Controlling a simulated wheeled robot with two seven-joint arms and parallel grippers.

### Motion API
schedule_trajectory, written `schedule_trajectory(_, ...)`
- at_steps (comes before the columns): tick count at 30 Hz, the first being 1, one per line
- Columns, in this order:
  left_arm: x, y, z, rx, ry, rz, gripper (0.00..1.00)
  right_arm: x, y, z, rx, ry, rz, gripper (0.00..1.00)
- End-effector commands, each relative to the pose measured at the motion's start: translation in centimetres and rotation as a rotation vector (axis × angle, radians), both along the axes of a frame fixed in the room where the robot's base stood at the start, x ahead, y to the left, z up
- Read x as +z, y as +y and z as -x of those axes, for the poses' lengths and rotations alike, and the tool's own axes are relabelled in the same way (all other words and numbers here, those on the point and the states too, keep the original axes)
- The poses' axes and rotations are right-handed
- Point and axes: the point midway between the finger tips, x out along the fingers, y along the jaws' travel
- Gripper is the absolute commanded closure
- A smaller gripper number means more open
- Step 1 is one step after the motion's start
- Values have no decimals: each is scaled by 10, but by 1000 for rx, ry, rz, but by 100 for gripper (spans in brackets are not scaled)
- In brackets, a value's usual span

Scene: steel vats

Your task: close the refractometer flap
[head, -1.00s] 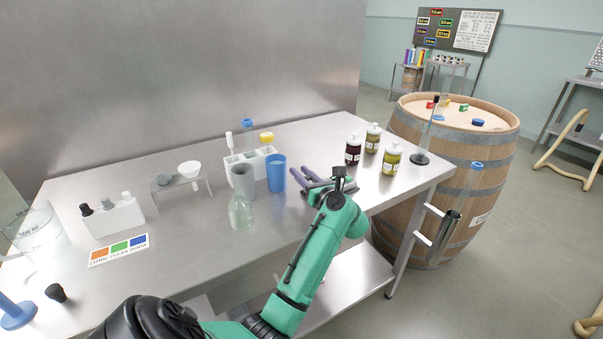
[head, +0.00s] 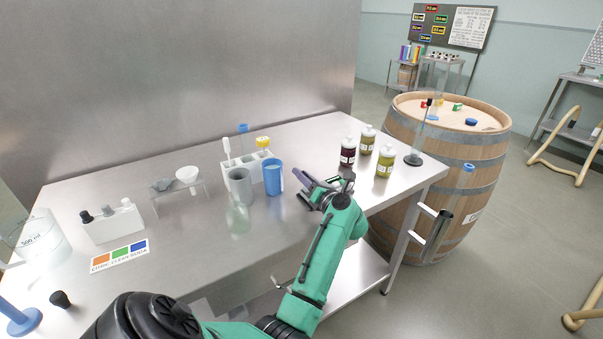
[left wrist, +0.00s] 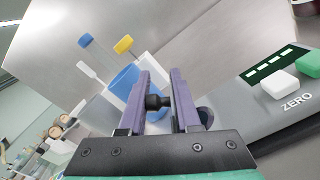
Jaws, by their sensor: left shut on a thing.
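In the left wrist view the fingers of the left gripper (left wrist: 161,85) are shut on a small black knob (left wrist: 158,102). I cannot tell how far open the flap is. My right gripper is not in view.
A blue cup (head: 273,180), a grey cup (head: 239,186) and a clear flask (head: 237,218) stand left of the gripper. Behind is a white rack (head: 247,161). Several bottles, including a dark one (head: 347,155), stand at right.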

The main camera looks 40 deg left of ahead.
Motion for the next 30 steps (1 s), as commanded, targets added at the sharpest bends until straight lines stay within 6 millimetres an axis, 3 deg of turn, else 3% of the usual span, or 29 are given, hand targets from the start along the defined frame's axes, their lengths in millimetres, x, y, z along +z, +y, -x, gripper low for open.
schedule_trajectory(9, -2, 0, -4, 5, 143, -40, 100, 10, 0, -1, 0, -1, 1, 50)
schedule_trajectory(25, -3, 0, -5, 6, 174, -53, 100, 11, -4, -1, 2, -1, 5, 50)
schedule_trajectory(26, -3, 0, -5, 6, 174, -53, 65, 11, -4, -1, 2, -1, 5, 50)
schedule_trajectory(27, -3, 0, -5, 6, 174, -53, 50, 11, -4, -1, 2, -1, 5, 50)
schedule_trajectory(28, -3, 0, -5, 6, 174, -53, 43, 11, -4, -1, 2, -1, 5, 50)
schedule_trajectory(30, -3, 0, -5, 5, 173, -53, 43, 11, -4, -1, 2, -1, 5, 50)
